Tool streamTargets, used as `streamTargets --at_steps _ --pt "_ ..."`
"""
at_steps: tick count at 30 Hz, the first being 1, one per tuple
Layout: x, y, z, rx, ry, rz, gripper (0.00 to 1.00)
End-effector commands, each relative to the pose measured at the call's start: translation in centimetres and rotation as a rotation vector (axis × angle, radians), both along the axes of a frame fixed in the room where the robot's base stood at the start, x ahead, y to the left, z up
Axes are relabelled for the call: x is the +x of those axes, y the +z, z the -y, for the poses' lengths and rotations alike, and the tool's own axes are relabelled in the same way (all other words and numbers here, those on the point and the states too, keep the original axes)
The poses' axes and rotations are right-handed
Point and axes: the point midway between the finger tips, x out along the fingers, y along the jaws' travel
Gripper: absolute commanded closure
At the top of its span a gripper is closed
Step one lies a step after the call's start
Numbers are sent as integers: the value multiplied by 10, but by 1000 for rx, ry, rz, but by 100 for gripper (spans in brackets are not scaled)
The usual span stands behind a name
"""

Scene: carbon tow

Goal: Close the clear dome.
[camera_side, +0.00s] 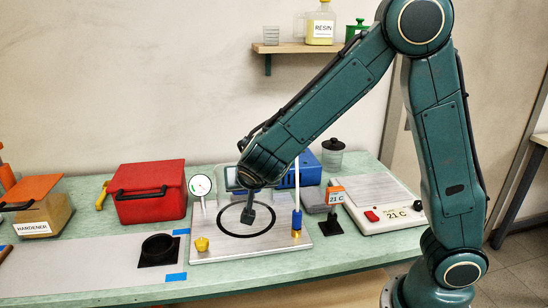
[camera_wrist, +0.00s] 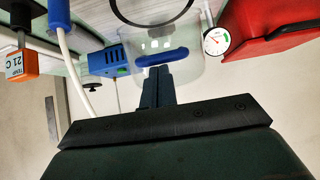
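The clear dome (camera_wrist: 185,75) is a transparent box-like cover with a blue handle (camera_wrist: 160,57). In the side view it stands raised at the back of the metal base plate (camera_side: 284,240), partly hidden by my arm; a clear edge (camera_side: 231,178) shows. A black ring (camera_side: 220,220) lies on the plate, uncovered. My gripper (camera_side: 246,219) points down over the ring, in front of the dome. In the wrist view its fingers (camera_wrist: 158,70) look shut together, with tips overlapping the handle's lower edge in the picture. I cannot tell whether they touch it; nothing shows between them.
A dial gauge (camera_side: 201,185) and yellow knob (camera_side: 202,244) flank the plate's left. A white hose with a blue sleeve (camera_side: 297,219) rises at right, near an orange temperature display (camera_side: 335,196). A red box (camera_side: 150,191) and black cup (camera_side: 158,247) stand left.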

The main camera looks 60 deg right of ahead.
Motion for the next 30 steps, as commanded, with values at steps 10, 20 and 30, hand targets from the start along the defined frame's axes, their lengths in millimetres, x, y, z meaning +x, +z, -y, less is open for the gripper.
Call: streamTargets --at_steps 10,20,30 --pt "-17 -35 -17 -1 1 -3 100" --pt "-19 -39 -19 1 -1 0 100" --pt "-19 -37 -19 1 -1 0 100"
